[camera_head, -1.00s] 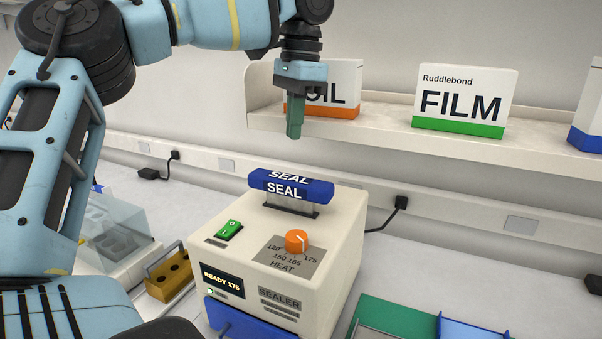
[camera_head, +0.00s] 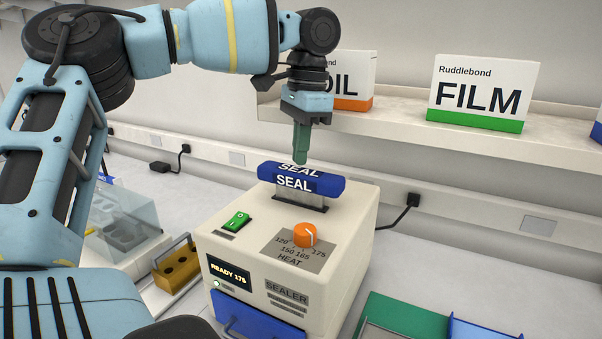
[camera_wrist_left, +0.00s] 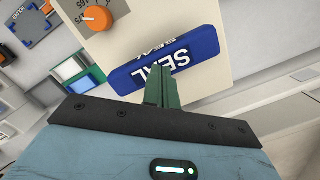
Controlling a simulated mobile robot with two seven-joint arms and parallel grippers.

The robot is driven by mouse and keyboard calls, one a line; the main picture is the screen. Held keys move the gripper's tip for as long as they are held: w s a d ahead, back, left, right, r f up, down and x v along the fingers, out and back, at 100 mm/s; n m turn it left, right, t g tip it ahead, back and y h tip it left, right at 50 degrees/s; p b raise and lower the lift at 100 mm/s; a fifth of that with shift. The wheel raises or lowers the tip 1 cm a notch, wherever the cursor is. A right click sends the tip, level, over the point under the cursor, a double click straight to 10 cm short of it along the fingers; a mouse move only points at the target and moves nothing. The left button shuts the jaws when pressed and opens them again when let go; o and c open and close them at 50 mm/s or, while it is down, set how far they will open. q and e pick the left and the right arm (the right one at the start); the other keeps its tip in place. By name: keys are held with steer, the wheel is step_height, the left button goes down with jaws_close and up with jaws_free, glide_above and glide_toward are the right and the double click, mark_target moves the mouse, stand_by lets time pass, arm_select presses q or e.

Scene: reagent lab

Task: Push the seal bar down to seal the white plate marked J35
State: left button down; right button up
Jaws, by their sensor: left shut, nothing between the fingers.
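The blue seal bar (camera_head: 301,183), marked SEAL, stands raised on its post on top of the cream sealer (camera_head: 340,245). It also shows in the left wrist view (camera_wrist_left: 165,58). The sealer's display (camera_head: 229,273) reads READY 175. A blue drawer front (camera_head: 262,328) is at the bottom of the sealer's face. My left gripper (camera_head: 300,160) points down with its green fingers shut and empty. Its tips are at the bar's upper edge in the head view; I cannot tell whether they touch. No plate marked J35 shows. My right gripper is not in view.
The orange heat knob (camera_head: 305,235) and green switch (camera_head: 237,221) are on the sealer's top. A shelf (camera_head: 400,120) behind holds a FILM box (camera_head: 483,95) and a FOIL box. A yellow holder (camera_head: 178,268) stands left, a green tray (camera_head: 400,312) right.

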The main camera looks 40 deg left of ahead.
arm_select(q)
steer(key=shift+f, duration=0.4)
